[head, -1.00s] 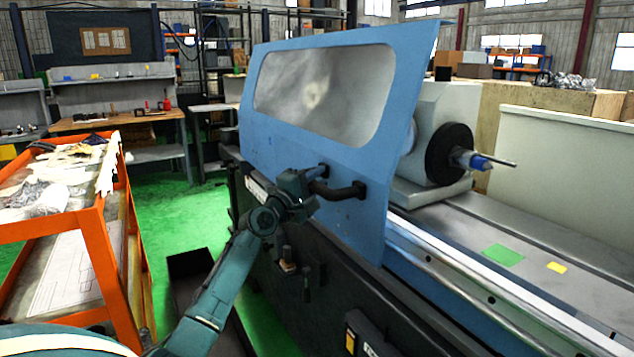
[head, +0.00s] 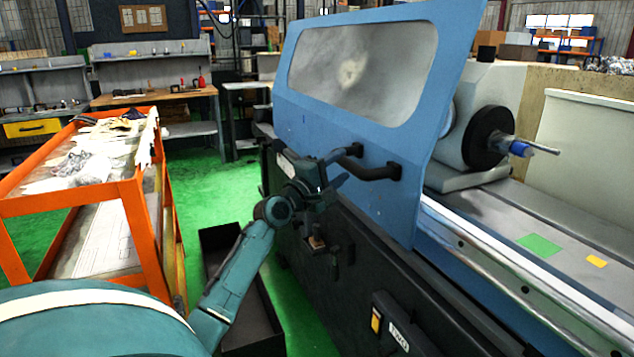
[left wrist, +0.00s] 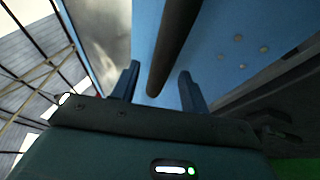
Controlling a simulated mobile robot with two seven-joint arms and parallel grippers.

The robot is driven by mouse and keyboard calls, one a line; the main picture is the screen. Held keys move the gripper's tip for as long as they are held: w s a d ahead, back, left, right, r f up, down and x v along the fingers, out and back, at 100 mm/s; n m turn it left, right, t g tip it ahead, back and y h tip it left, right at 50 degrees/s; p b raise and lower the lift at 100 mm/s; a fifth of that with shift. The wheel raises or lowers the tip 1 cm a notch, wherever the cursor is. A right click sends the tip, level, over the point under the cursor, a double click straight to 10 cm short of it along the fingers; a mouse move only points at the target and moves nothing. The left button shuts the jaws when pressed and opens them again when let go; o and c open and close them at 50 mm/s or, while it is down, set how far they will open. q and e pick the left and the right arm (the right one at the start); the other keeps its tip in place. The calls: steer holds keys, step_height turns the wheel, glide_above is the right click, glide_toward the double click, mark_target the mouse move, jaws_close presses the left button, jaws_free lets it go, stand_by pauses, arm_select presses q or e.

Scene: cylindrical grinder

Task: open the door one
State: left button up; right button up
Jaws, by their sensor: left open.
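The blue sliding door (head: 330,122) of the grinder has a large window and a black bar handle (head: 378,172) low on its face. The door covers the left part of the machine; the right part stands uncovered. My left gripper (head: 338,168) is at the left end of the handle, in front of the door. In the left wrist view the dark handle bar (left wrist: 174,45) runs between the two open fingers (left wrist: 158,88), with gaps on both sides. My right gripper is not in view.
An orange cart (head: 130,195) with cloths and papers stands to the left. A dark open bin (head: 245,300) lies on the green floor beside the machine. The spindle chuck (head: 488,138) and the machine bed (head: 520,215) are exposed at right.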

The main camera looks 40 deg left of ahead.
arm_select(q)
steer(key=s+f, duration=0.1)
steer(key=s, duration=0.7)
steer(key=shift+s+f+b, duration=0.15)
steer(key=shift+f+b, duration=0.1)
steer(key=shift+b, duration=0.15)
